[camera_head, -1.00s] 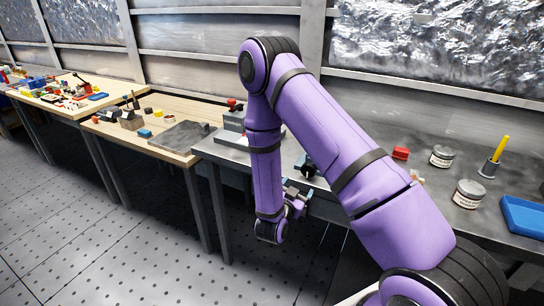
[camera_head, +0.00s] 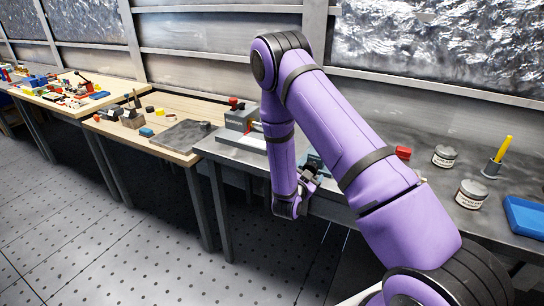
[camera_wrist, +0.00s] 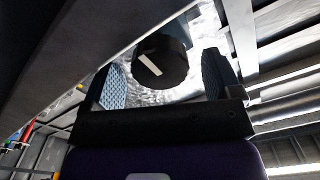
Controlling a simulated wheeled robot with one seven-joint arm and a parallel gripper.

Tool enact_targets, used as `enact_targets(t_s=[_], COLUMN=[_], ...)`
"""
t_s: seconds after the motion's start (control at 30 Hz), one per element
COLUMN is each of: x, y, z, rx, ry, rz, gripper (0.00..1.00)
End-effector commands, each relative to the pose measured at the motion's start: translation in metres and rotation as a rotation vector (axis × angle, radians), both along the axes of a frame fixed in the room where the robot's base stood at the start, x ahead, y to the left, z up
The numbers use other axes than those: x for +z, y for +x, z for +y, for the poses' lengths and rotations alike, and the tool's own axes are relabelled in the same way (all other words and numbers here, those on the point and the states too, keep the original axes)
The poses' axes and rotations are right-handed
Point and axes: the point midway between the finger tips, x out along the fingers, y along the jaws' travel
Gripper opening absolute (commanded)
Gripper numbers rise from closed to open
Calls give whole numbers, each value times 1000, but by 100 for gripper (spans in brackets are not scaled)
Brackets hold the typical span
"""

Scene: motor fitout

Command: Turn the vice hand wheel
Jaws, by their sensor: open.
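The hand wheel (camera_wrist: 160,65) is a dark round knob with a white bar mark in the wrist view. My gripper (camera_wrist: 163,72) is open, with one pale-blue-padded finger left of the wheel and the other finger to its right. A gap shows on both sides, and I cannot tell how deep the wheel sits between the fingers. In the head view my gripper (camera_head: 312,174) is at the front edge of the grey bench, below a bluish part (camera_head: 316,160) that may be the vice. My arm hides most of that spot.
The grey bench (camera_head: 400,185) bears a grey device (camera_head: 240,120) with a red knob, a red block (camera_head: 403,152), two labelled jars (camera_head: 470,193), a holder with a yellow stick (camera_head: 497,158) and a blue tray (camera_head: 526,215). A wooden bench (camera_head: 165,122) stands to the left. The floor in front is clear.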

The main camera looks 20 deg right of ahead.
Motion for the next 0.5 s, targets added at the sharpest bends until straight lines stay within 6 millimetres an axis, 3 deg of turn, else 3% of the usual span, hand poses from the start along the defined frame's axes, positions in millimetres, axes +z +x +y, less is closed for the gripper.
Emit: enact_targets(t_s=[0.13, 0.5], x=[0, 0], y=[14, 13], z=[-18, -16], rx=[-1, 0], ry=[-7, -240], rz=[8, 296], gripper=[84, 84])
